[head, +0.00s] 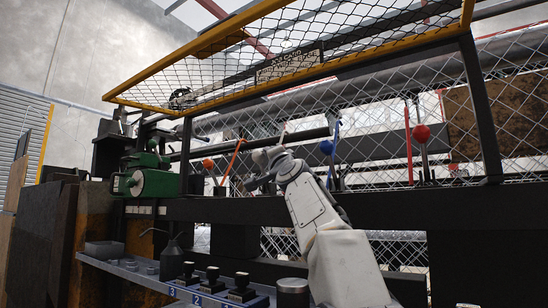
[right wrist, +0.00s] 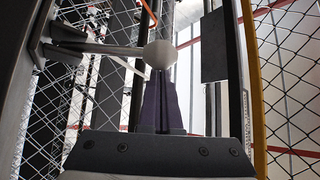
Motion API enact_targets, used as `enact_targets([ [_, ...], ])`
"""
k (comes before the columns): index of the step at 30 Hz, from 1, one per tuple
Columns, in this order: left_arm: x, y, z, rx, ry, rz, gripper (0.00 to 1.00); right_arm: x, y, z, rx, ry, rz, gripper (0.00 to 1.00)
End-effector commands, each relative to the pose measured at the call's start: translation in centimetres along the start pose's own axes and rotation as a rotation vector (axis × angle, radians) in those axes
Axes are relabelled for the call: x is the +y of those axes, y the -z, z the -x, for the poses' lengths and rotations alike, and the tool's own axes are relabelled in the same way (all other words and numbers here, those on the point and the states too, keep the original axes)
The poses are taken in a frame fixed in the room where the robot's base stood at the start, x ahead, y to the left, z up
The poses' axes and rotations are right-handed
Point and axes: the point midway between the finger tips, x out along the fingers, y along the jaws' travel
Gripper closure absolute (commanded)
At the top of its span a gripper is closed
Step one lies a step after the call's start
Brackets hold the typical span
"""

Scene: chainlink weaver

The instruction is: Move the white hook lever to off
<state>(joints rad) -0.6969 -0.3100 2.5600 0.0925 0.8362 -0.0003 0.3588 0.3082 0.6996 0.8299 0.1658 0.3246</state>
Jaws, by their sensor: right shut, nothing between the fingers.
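A thin white lever tip, which looks like the white hook lever (head: 283,132), rises just above my right gripper in the head view. Its lower part is hidden behind my gripper and wrist. My right gripper (head: 254,183) is at the row of levers, shut and empty. In the right wrist view its dark fingers (right wrist: 161,76) point up at a pale grey-white ball (right wrist: 160,53), which sits at or just beyond the fingertips. I cannot tell whether they touch. A grey rod (right wrist: 110,49) runs left from near the ball. My left gripper is not in view.
A red hook lever (head: 232,160) and orange ball (head: 208,163) stand left of my gripper. A blue ball (head: 326,147) and blue hook lever (head: 336,140) stand right, with a red ball (head: 421,133) farther right. A yellow-framed mesh guard (head: 205,98) hangs above.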

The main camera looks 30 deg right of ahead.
Motion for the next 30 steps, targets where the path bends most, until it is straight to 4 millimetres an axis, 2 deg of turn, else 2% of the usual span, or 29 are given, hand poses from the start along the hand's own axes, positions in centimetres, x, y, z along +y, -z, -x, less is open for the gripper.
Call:
enact_targets([
  [8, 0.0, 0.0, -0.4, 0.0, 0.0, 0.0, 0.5, -0.2, -0.7, 0.1, -0.005, 0.002, -0.003, 1.0],
  [23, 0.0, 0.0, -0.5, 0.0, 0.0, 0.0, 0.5, -0.2, -0.7, 0.2, -0.005, 0.002, -0.003, 1.0],
  [26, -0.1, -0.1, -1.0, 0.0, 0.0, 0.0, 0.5, -0.1, -0.8, 0.6, -0.004, 0.003, -0.002, 1.0],
  [30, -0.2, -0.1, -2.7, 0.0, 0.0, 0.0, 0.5, 0.4, -1.4, 2.1, -0.007, 0.005, -0.003, 1.0],
])
